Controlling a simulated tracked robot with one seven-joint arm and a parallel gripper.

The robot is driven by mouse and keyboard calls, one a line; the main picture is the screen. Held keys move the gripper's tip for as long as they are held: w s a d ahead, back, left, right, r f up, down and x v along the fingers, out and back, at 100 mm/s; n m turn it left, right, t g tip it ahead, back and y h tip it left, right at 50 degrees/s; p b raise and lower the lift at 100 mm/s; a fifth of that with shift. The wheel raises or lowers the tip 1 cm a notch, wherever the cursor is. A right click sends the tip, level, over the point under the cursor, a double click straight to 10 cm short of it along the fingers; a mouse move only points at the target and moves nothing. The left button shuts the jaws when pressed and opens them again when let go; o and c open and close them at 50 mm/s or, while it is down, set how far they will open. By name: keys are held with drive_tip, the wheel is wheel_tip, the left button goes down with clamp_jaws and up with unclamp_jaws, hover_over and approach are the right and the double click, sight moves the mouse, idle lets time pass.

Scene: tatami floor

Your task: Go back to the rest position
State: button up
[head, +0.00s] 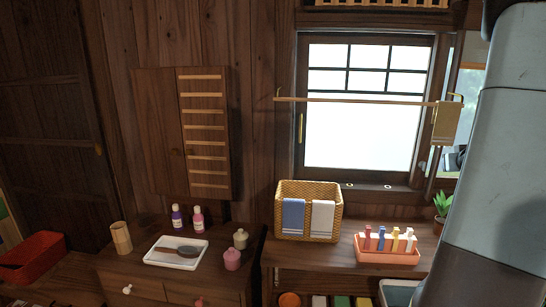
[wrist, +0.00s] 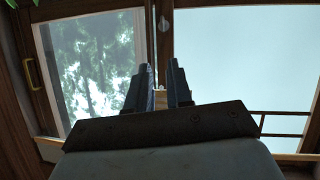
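My gripper (wrist: 162,82) shows in the wrist view, with its two dark fingers apart and a gap between them. I see nothing held in it. The fingers stand in front of the window (wrist: 230,60), near the upright frame between its panes.
A wicker basket (head: 308,230) with two towels and an orange holder (head: 387,256) stand on the right counter, with a plant (head: 442,204) beside my arm. A white tray (head: 150,252) with a brush lies on the left cabinet. A towel rail (head: 360,100) crosses the window.

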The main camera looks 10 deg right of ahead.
drive_tip(key=s+a+r+g+y, duration=0.1)
drive_tip(key=s+a+r, duration=0.15)
drive_tip(key=a, duration=0.65)
drive_tip(key=s+a+r+g, duration=0.1)
drive_tip(key=s+a, duration=0.3)
drive_tip(key=a, duration=0.6)
drive_tip(key=s+a+r+g+y, duration=0.1)
drive_tip(key=s+a+r+g, duration=0.15)
drive_tip(key=a, duration=0.65)
drive_tip(key=s+a+f+n+g+y, duration=0.1)
drive_tip(key=s+a+f+n+y, duration=0.1)
drive_tip(key=s+a, duration=0.9)
drive_tip(key=shift+s+a+f+n+g+y, duration=0.25)
drive_tip(key=shift+a+f+n+g+y, duration=0.1)
drive_tip(key=shift+a+n+y, duration=0.45)
